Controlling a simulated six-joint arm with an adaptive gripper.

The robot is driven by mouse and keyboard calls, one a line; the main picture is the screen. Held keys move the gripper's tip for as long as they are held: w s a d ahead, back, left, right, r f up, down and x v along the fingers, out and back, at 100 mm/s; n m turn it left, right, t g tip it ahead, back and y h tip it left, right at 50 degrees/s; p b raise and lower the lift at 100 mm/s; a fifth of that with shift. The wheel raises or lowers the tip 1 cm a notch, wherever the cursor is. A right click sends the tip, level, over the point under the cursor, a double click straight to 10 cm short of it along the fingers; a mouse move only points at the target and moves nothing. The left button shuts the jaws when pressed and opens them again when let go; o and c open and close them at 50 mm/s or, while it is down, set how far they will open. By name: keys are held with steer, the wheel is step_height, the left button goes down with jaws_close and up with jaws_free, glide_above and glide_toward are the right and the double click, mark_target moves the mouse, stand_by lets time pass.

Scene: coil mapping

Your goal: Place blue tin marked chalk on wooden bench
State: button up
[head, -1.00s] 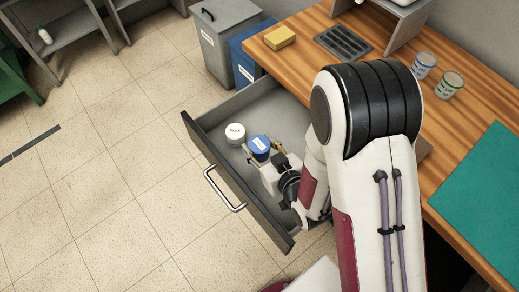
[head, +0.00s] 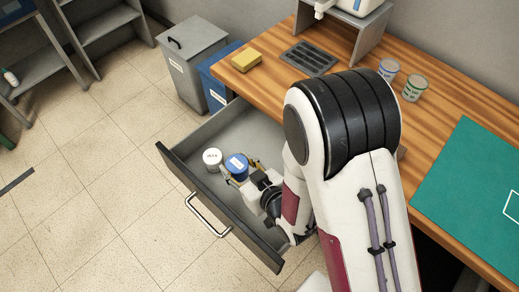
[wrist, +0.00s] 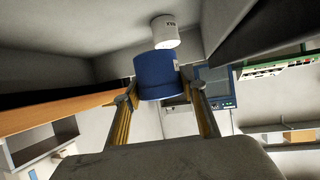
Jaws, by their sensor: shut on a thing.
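The blue tin (head: 236,164) has a round lid with a white label and is in the open grey drawer (head: 270,120). I cannot read its marking. My gripper (head: 240,173) is shut on the tin's sides, inside the drawer area. In the wrist view the blue tin (wrist: 155,76) sits between the two yellowish fingers (wrist: 154,100). Whether it touches the drawer floor I cannot tell. The wooden bench (head: 440,100) runs along the right, above the drawer.
A white tin (head: 212,158) stands right beside the blue one. On the bench are a yellow sponge (head: 246,61), a dark slotted tray (head: 309,58), two labelled cups (head: 414,88) and a green mat (head: 480,175). Bare wood lies between them. Two bins (head: 190,62) stand behind the drawer.

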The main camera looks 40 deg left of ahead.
mark_target(237, 163)
steer(key=shift+r, duration=0.1)
step_height(237, 163, up, 21)
steer(key=w+d+m+t+h, duration=0.15)
steer(key=w+d, duration=0.35)
steer(key=w, duration=0.7)
steer(key=w+d+r+m+t+h, duration=0.1)
steer(key=w+d+m+t, duration=0.25)
steer(key=w, duration=0.75)
steer(key=w+d+m+t+h, duration=0.15)
steer(key=w+d, duration=0.45)
steer(key=w, duration=0.6)
steer(key=w+d+m+t+h, duration=0.1)
steer(key=w+d+m+h, duration=0.1)
steer(key=w+d, duration=0.7)
steer(key=w+d+m+t+h, duration=0.1)
steer(key=w+d+m+h, duration=0.3)
steer(key=d, duration=0.9)
steer(key=w+d+m+t, duration=0.1)
steer(key=w+d+t, duration=0.1)
steer(key=w+d, duration=0.7)
steer(key=shift+s+d+f, duration=0.2)
steer(key=shift+d+f, duration=0.05)
steer(key=shift+f, duration=0.6)
steer(key=shift+s+d+f, duration=0.2)
steer(key=shift+d+f, duration=0.05)
steer(key=shift+f, duration=0.55)
steer(key=shift+s+d+f, duration=0.2)
steer(key=shift+d+f, duration=0.05)
steer(key=shift+f, duration=0.6)
steer(key=shift+f, duration=0.1)
